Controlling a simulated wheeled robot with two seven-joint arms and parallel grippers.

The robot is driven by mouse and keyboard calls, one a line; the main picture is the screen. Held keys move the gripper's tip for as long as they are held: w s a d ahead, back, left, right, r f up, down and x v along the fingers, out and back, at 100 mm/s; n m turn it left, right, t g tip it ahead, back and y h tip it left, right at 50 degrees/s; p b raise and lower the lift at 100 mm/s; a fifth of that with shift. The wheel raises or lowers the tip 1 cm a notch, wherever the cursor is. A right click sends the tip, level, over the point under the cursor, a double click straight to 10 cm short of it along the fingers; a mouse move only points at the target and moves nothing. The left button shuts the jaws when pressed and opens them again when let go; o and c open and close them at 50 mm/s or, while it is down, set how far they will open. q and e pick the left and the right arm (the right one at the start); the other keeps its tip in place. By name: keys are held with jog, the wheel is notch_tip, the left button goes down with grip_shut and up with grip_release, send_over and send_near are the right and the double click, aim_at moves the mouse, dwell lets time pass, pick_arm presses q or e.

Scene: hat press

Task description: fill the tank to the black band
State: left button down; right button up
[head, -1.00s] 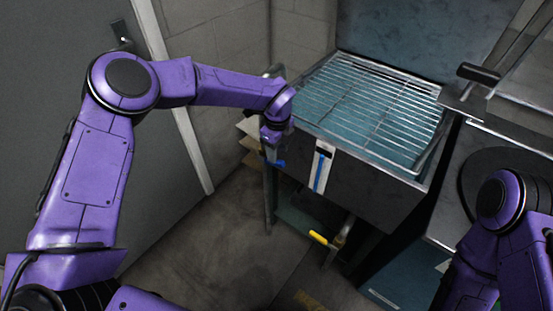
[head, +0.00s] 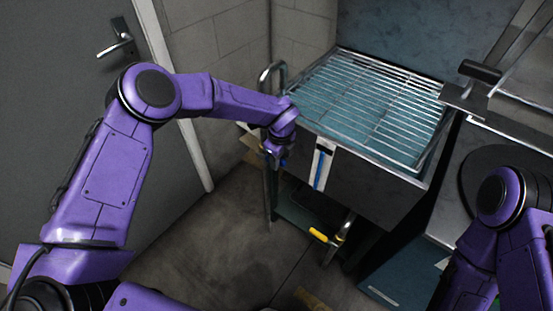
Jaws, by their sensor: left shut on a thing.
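The tank (head: 385,185) is a dark metal basin with bluish water (head: 335,95) showing under a wire rack. On its front is a white gauge strip (head: 316,180) with a blue column. The black band (head: 325,147) crosses near the strip's top; the column's top looks close below it, but is too small to judge exactly. My left gripper (head: 279,158) is at the tank's left front corner, shut on a blue handle (head: 284,162) on the pipe there. The fingers hide most of this handle. My right gripper is out of view; only part of that arm shows at lower right.
A yellow-handled valve (head: 319,235) sits on a pipe under the tank. A curved metal pipe (head: 271,70) rises at the tank's left. A black-handled metal part (head: 479,71) is at the right.

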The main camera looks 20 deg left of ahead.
pick_arm(q)
jog(key=f+y+b, duration=0.1)
jog(key=y+b, duration=0.1)
jog(key=f+t+y+b, duration=0.1)
jog(key=f+y+b, duration=0.1)
jog(key=b, duration=0.1)
jog(key=shift+s+d+f+t, duration=0.1)
jog(key=shift+s+d+t, duration=0.05)
jog(key=shift+d+t, duration=0.2)
jog(key=c, duration=1)
grip_release()
jog(key=shift+d, duration=0.1)
